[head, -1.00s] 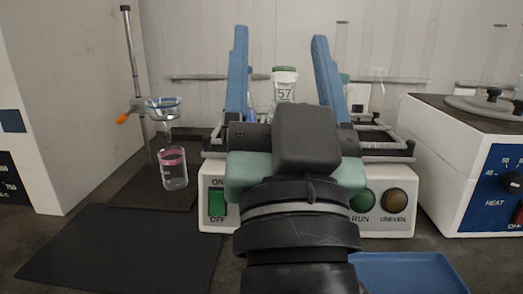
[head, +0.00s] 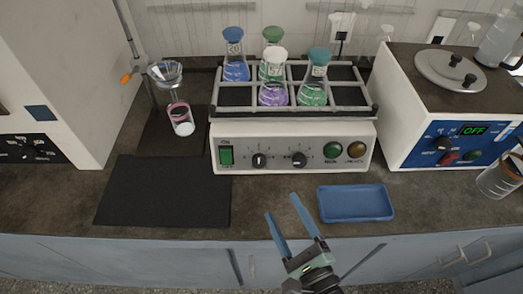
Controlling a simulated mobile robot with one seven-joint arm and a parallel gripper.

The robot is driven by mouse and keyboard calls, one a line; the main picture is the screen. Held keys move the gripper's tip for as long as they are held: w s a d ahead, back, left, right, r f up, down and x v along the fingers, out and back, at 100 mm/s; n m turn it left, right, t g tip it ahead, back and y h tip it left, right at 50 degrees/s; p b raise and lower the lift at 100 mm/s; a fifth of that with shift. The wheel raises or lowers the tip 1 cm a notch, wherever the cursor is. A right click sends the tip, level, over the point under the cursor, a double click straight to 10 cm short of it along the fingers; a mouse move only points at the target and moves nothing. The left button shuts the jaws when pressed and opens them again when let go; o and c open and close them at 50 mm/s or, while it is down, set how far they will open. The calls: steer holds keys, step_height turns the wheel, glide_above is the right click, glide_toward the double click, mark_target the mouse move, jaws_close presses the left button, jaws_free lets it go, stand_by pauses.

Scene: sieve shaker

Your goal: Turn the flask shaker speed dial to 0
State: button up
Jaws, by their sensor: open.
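The flask shaker (head: 291,135) stands on the bench, a cream box with a rack of several flasks on top. Its front panel has two black dials, a left one (head: 259,160) and a right one (head: 299,159). Both are uncovered; the markings around them are too small to read, so I cannot tell which one is speed or its setting. A green switch (head: 226,156) is at the panel's left end. My gripper (head: 283,207) is open and empty, its two blue fingers apart. It is in front of the bench edge, below the panel in the picture, touching neither dial.
A blue tray (head: 355,216) lies right of my fingers near the bench edge. A black mat (head: 165,190) lies at left. A heater box with an OFF display (head: 474,130) stands at right, and a stand with a funnel (head: 166,72) at left.

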mark_target(260, 164)
steer(key=x, duration=1.3)
steer(key=shift+s, duration=0.1)
jaws_close()
